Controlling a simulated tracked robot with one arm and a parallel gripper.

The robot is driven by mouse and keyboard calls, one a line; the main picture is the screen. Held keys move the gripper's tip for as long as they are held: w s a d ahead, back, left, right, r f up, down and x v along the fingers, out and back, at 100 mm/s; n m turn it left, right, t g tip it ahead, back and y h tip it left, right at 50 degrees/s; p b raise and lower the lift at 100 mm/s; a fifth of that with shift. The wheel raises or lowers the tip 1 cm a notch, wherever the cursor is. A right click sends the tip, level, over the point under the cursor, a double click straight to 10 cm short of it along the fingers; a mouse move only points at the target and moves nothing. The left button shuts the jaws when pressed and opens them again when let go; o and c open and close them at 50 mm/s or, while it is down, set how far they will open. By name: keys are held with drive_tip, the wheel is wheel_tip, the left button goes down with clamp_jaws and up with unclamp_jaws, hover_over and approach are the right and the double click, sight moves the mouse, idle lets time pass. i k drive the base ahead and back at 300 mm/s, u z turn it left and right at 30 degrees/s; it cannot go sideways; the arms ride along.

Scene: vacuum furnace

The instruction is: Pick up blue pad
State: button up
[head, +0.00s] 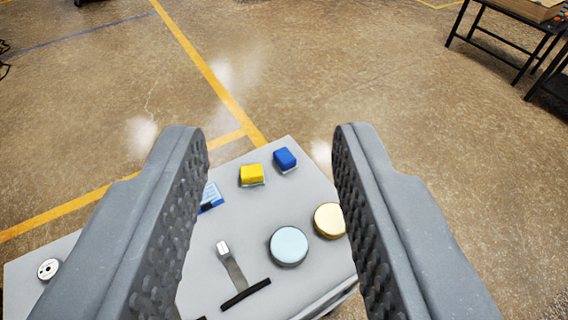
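The blue pad (285,158) is a small blue block with a pale lower edge. It sits near the far corner of a light grey surface (318,188). My gripper (272,140) is open, with its two grey textured fingers wide apart and nothing between them. The fingers are nearer the camera than the surface, and the blue pad shows in the gap, a little right of its middle. The pad is fully in view.
A yellow pad (251,175) sits just left of the blue pad. A pale blue disc (288,246), a gold disc (329,220), a metal handle-like piece (231,266) and a blue-and-white card (211,196) are nearer. A black-framed table (505,38) stands far right.

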sight(284, 159)
drive_tip(key=z, duration=0.1)
drive_tip(key=i, duration=0.5)
drive_tip(key=u, duration=0.2)
drive_tip(key=k, duration=1)
drive_tip(key=z, duration=0.9)
drive_tip(key=i, duration=1.8)
drive_tip(key=u, duration=0.6)
